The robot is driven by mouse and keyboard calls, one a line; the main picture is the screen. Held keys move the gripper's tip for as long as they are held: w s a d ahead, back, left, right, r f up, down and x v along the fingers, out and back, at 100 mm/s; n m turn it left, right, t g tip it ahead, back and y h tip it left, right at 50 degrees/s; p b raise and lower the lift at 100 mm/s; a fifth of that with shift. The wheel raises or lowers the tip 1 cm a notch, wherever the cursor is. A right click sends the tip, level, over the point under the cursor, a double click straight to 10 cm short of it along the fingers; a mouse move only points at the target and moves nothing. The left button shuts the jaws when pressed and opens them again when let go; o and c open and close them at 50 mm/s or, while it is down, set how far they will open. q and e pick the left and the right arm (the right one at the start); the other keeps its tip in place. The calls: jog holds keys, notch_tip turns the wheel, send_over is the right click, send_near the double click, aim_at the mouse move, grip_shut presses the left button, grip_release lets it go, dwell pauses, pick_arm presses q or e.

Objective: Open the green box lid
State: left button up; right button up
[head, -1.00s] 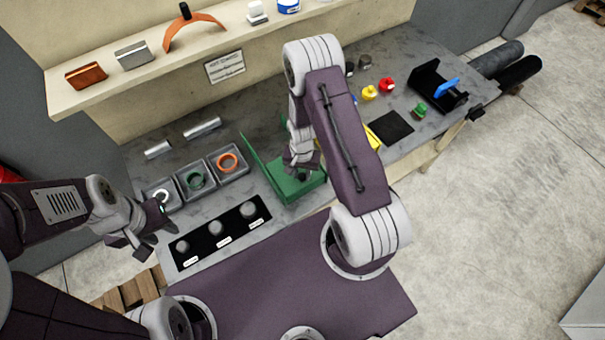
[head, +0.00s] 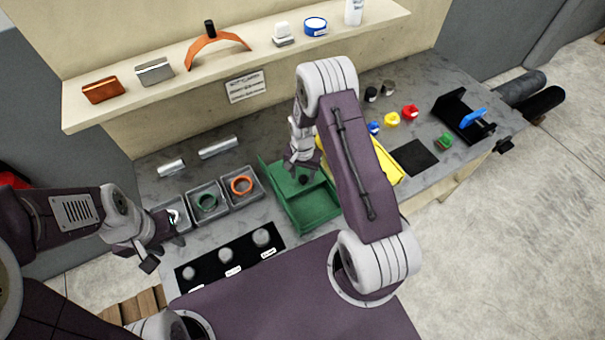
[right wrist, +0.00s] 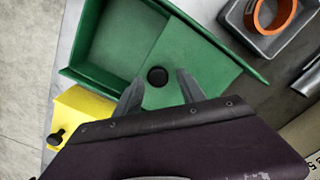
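The green box (head: 311,213) sits on the bench, with its front compartment uncovered. Its flat green lid (right wrist: 196,68) covers the other part, and a black knob (right wrist: 157,76) stands on the lid; the knob also shows in the head view (head: 304,180). In the head view, my right gripper (head: 299,160) is over the lid, partly hidden by my arm. My left gripper (head: 166,256) is open and empty, left of the black label strip.
A shelf (head: 235,62) runs above the back.

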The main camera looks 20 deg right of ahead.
aim_at(297, 178)
jog(key=shift+w+a+f, duration=0.1)
jog(key=shift+w+f, duration=0.05)
jog(key=shift+w, duration=0.2)
pick_arm(q)
jog(key=shift+w+f+b, duration=0.3)
jog(key=shift+f+b, duration=0.6)
jog(key=shift+f, duration=0.05)
pick_arm(e)
notch_tip(297, 178, up, 9)
pick_arm(q)
notch_tip(297, 178, down, 12)
jog(key=b, duration=1.1)
jog(key=shift+r, duration=0.25)
pick_arm(e)
jog(key=s+a+f+n, duration=0.1)
jog(key=s+n, duration=0.1)
jog(key=s, duration=0.3)
jog(key=s+a+f+n, duration=0.1)
jog(key=s+a+n, duration=0.1)
jog(key=s, duration=0.3)
jog(key=s+a+f+n+t, duration=0.1)
jog(key=s+n, duration=0.3)
jog(key=s, duration=0.1)
jog(key=shift+a+f, duration=0.25)
jog(key=shift+f, duration=0.15)
